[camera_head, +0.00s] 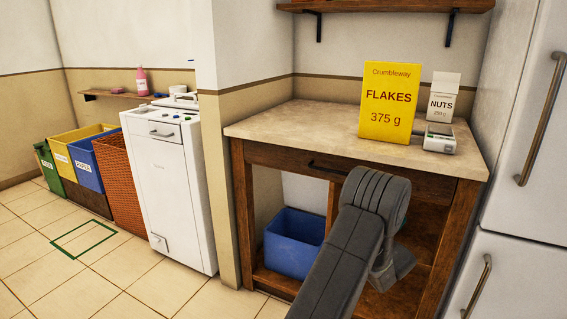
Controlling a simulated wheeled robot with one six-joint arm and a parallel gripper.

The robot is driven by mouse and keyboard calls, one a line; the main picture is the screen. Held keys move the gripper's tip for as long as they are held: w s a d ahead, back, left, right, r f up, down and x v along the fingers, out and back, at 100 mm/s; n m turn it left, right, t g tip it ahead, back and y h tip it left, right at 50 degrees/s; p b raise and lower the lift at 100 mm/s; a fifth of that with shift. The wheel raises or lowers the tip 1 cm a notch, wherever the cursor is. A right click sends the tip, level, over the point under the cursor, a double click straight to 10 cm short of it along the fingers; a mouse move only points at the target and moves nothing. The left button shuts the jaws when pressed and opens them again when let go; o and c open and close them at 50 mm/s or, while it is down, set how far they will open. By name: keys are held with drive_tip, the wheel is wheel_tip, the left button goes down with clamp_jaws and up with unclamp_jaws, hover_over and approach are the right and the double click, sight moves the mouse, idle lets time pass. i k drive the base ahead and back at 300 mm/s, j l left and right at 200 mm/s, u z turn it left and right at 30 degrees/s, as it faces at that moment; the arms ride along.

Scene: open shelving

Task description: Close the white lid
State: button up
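A white top-loading machine (165,190) stands left of the wall corner, with a front handle and small coloured controls along its top front edge. White parts (180,99) show at the back of its top, partly cut off by the wall corner. I cannot tell which of them is the lid or how far it is open. My dark grey arm rises from the bottom of the view in front of the wooden counter, well right of the machine. No gripper fingers can be made out.
A wooden counter (290,128) bears a yellow flakes box (388,103), a nuts carton (443,98) and a small white device (439,139). A blue bin (293,243) sits beneath. A wicker basket (119,183) and coloured bins stand left of the machine. The tiled floor before them is clear.

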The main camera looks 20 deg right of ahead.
sight(301, 193)
drive_tip(key=i+j+z, duration=0.3)
drive_tip(key=i+j, duration=0.3)
drive_tip(key=i+j+z, duration=0.25)
drive_tip(key=i+j, duration=0.35)
drive_tip(key=j, duration=0.2)
drive_tip(key=i+j+z, duration=0.45)
drive_tip(key=i+j, duration=0.05)
drive_tip(key=j, duration=0.1)
